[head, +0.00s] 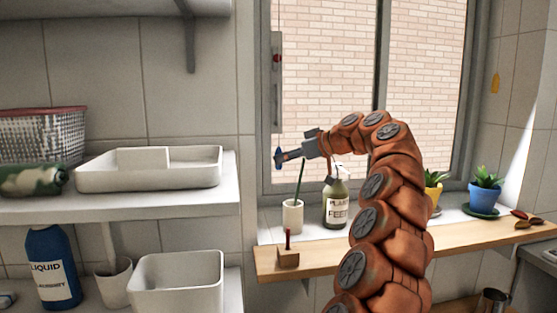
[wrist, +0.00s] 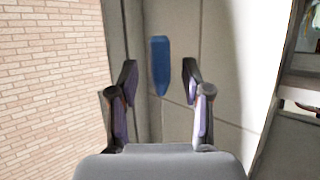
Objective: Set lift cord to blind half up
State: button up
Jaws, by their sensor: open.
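I cannot make out the cord itself, and no blind shows. My gripper (head: 284,156) is at the pull, reaching left from my arched arm. In the wrist view the pull (wrist: 160,65) shows between the two open fingers (wrist: 158,82), a little nearer the left one. A gap shows on both sides, and I cannot tell how deep it is between them.
A white cup with a green stem (head: 293,215) and a plant feed bottle (head: 335,205) stand on the sill below my gripper. A white shelf with a tray (head: 150,170) is at left. Potted plants (head: 486,187) and an orange tag (head: 495,83) are at right.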

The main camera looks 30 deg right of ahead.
jog(key=shift+x, duration=1.6)
grip_shut()
